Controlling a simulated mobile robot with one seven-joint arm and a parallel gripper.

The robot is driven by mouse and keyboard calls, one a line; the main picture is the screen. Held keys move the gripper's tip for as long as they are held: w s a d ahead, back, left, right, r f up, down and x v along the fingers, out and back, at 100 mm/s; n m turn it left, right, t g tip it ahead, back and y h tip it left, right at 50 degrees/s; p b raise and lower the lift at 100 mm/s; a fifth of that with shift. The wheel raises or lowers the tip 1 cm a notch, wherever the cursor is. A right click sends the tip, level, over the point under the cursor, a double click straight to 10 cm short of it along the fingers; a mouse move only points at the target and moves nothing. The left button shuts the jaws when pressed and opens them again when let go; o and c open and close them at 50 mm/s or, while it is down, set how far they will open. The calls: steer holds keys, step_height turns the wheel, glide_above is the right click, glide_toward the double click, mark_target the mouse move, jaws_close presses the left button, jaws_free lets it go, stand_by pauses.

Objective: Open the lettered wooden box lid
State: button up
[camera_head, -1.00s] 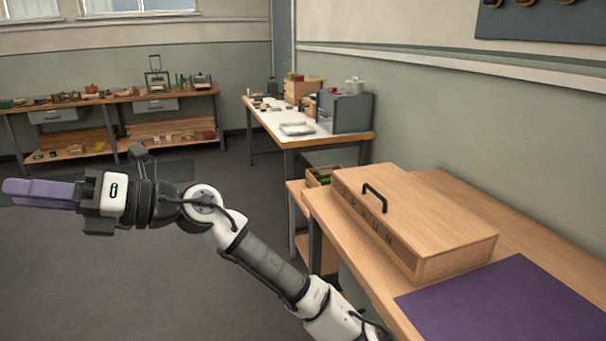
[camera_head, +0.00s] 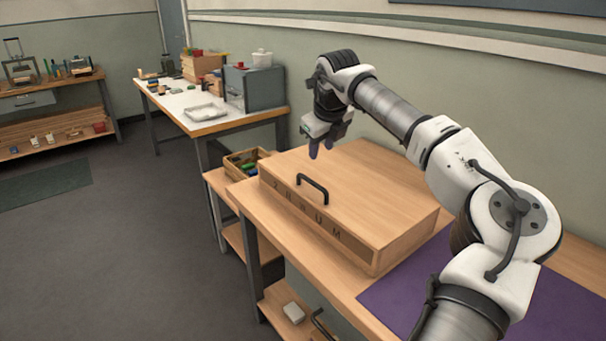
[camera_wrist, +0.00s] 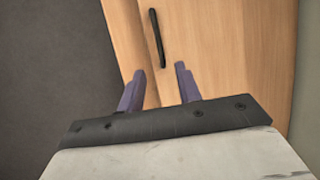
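The wooden box (camera_head: 290,228) sits on the workbench with its flat lid (camera_head: 365,190) down. Dark letters run along its front face, only partly legible. A black bar handle (camera_head: 313,188) stands on the lid near the front edge; it also shows in the wrist view (camera_wrist: 157,38). My gripper (camera_head: 321,150) points down above the back left part of the lid, behind the handle and apart from it. In the wrist view its two purple fingers (camera_wrist: 160,88) are spread with nothing between them, and the handle lies beyond them.
A purple mat (camera_head: 400,295) lies on the bench right of the box. A wooden crate (camera_head: 247,160) of small items stands just beyond the box's left end. A white-topped table (camera_head: 180,105) with a grey cabinet (camera_head: 255,88) stands farther back.

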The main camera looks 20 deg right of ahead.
mark_target(313, 182)
steer(key=p+x, duration=0.1)
steer(key=x, duration=0.5)
steer(key=p+x, duration=0.1)
steer(key=x, duration=0.6)
steer(key=shift+a+f, duration=0.15)
steer(key=shift+a, duration=0.1)
jaws_close()
